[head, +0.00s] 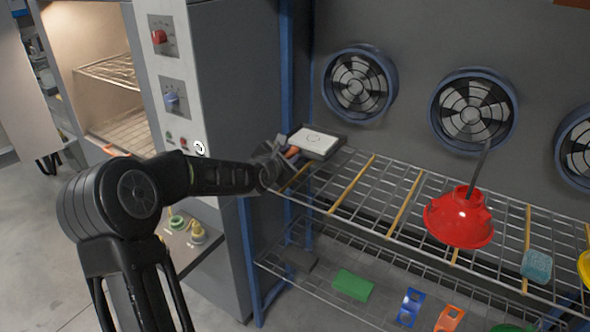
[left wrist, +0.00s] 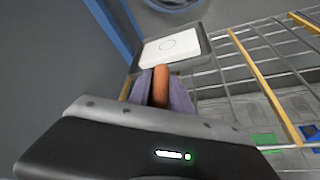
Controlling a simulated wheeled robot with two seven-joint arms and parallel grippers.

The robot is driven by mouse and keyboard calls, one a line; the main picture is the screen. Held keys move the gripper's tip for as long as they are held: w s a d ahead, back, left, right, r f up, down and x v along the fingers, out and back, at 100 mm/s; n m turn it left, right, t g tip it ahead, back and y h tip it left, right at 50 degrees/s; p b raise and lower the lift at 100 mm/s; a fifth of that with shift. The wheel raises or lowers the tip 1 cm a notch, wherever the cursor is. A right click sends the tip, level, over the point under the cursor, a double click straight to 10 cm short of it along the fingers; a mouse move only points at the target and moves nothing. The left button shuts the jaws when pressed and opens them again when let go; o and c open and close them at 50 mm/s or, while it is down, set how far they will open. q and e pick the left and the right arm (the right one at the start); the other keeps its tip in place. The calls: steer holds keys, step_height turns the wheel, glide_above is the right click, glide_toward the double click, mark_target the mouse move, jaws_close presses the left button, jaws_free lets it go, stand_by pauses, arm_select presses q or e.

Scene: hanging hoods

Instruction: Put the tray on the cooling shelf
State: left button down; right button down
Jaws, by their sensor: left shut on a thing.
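The tray (head: 331,154) is a small dark tray with a white slab (head: 314,141) on it and an orange handle (head: 291,153). My left gripper (head: 284,155) is shut on the orange handle, which also shows between its fingers in the left wrist view (left wrist: 160,90). The tray is at the left end of the upper wire shelf (head: 387,198), beside the blue post. I cannot tell whether it touches the wires. In the left wrist view the tray (left wrist: 191,57) lies just beyond the fingers. My right gripper is not in view.
Yellow bars (head: 404,203) divide the upper shelf. A red hood-like object (head: 459,218) and a blue sponge-like block (head: 536,265) are farther right on it. Fans (head: 359,85) line the wall behind. The blue post (head: 298,75) stands close left of the tray. A green block (head: 352,285) is below.

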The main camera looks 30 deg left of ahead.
arm_select(q)
steer(key=shift+f, duration=0.5)
steer(key=shift+f, duration=1.95)
steer(key=c, duration=1.2)
jaws_free()
steer(key=shift+f, duration=0.1)
steer(key=shift+o, duration=0.2)
steer(key=shift+s, duration=0.15)
steer(key=v, duration=1.2)
steer(key=shift+p, duration=0.35)
steer(key=shift+d, duration=0.1)
